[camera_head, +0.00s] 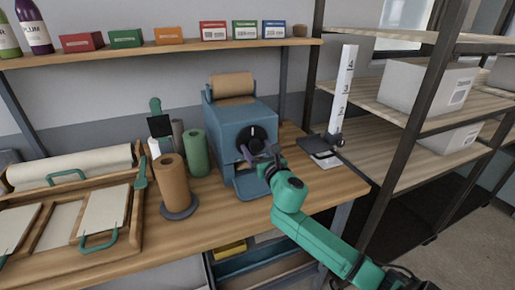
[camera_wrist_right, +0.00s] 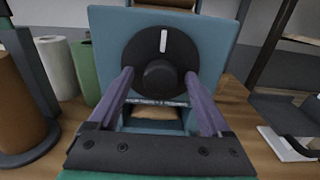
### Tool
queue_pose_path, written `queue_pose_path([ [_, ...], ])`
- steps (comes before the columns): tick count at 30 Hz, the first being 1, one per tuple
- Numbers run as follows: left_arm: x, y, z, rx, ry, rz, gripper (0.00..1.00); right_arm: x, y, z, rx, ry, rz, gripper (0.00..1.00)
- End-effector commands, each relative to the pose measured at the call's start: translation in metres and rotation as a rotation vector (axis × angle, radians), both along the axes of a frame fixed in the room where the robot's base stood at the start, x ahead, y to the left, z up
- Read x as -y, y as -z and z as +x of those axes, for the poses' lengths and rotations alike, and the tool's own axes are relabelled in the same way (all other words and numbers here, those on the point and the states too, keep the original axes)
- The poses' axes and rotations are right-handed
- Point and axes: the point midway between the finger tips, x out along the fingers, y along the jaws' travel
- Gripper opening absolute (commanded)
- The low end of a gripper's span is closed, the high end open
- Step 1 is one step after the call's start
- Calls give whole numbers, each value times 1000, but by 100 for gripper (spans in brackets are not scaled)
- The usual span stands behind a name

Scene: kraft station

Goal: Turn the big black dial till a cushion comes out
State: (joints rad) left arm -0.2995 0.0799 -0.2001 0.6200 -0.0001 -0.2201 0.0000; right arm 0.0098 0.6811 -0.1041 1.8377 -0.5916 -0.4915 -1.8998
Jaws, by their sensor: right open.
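The big black dial (camera_head: 252,138) is on the front of the blue machine (camera_head: 228,115), which has a brown paper roll (camera_head: 233,84) on top. In the right wrist view the dial (camera_wrist_right: 138,48) faces me, its white mark pointing almost straight up. My right gripper (camera_head: 262,156) is open in front of the dial. Its purple fingers (camera_wrist_right: 159,76) stand either side of the dial's raised hub (camera_wrist_right: 160,80); I cannot tell whether they touch it. Below the dial, a tan patch (camera_wrist_right: 155,112) shows in the machine's opening; I cannot tell what it is. My left gripper is out of view.
A brown roll on a stand (camera_head: 173,182) and a green roll (camera_head: 196,152) stand left of the machine. A height gauge (camera_head: 342,90) stands to its right. A wooden tray (camera_head: 137,215) lies on the left. Shelving (camera_head: 400,140) fills the right side.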

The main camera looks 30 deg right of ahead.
Motion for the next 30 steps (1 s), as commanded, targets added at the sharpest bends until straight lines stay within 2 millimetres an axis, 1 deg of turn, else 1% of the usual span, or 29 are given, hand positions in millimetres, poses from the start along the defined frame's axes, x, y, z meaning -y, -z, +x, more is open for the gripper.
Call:
queue_pose_path([
  [1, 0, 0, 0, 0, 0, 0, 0, 0, 0, 0, 0, 0, 0, 82],
  [2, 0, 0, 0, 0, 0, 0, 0, 0, 0, 0, 0, 0, 0, 78],
  [3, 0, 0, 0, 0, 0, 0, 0, 0, 0, 0, 0, 0, 0, 63],
  [5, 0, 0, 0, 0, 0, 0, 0, 0, 0, 0, 0, 0, 0, 40],
  [6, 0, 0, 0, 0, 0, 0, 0, 0, 0, 0, 0, 0, 1, 25],
  [8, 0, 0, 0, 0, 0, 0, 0, 0, 0, 0, 0, 0, 1, 2],
  [9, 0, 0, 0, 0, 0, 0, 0, 0, 0, -1, 0, 0, 0, 0],
  [14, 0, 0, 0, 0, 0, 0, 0, 0, 0, -1, 2, 0, 7, 0],
  [20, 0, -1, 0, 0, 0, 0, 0, 0, 0, -1, 12, 1, 56, 0],
  [26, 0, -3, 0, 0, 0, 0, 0, 0, -1, 0, 38, 1, 167, 0],
  [30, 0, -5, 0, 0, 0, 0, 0, 0, -1, -1, 62, 2, 279, 0],
])
